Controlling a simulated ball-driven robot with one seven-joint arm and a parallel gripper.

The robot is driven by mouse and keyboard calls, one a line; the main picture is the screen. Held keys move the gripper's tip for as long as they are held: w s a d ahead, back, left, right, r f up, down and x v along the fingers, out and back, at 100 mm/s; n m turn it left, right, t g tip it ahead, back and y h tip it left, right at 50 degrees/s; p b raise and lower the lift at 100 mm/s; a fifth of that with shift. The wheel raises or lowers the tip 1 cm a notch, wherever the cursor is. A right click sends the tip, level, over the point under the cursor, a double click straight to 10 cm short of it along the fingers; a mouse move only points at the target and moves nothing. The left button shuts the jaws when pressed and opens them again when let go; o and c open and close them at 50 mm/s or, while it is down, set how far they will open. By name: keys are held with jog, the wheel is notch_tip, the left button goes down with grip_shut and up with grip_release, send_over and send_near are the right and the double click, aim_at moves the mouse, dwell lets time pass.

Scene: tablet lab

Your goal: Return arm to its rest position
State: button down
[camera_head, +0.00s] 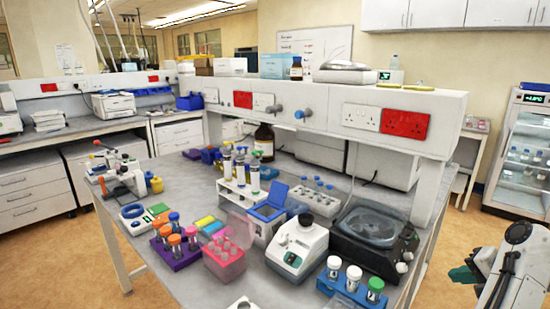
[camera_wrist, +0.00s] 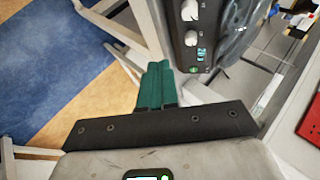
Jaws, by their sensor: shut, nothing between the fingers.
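My gripper (camera_head: 463,274) is at the lower right of the head view, off the right end of the lab bench (camera_head: 185,269). Its teal fingers point left toward the bench, and nothing shows between them. In the wrist view the two teal fingers (camera_wrist: 158,68) lie side by side, pressed together and empty. Beyond the fingertips in that view is the black device with white knobs (camera_wrist: 189,25). Part of my arm runs out of the head view at the lower right corner.
A black centrifuge-like device (camera_head: 375,236) stands at the bench's right end, left of my gripper. A blue rack with capped tubes (camera_head: 350,290) is near the front edge. A glass-door fridge (camera_head: 522,150) stands at the right. Open floor (camera_head: 440,262) lies between bench and arm.

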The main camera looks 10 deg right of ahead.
jog(key=s+a+f+n+g, duration=0.4)
jog(key=s+a+f+n, duration=0.2)
jog(key=s+a+f, duration=0.4)
jog(key=s+a+f+n+g, duration=0.3)
jog(key=s+a+f+n, duration=0.4)
jog(key=s+a+f, duration=0.4)
jog(key=s+a, duration=0.5)
jog(key=s, duration=0.2)
jog(key=shift+s+g+h, duration=0.3)
jog(key=shift+s+g, duration=0.05)
jog(key=shift+g, duration=0.05)
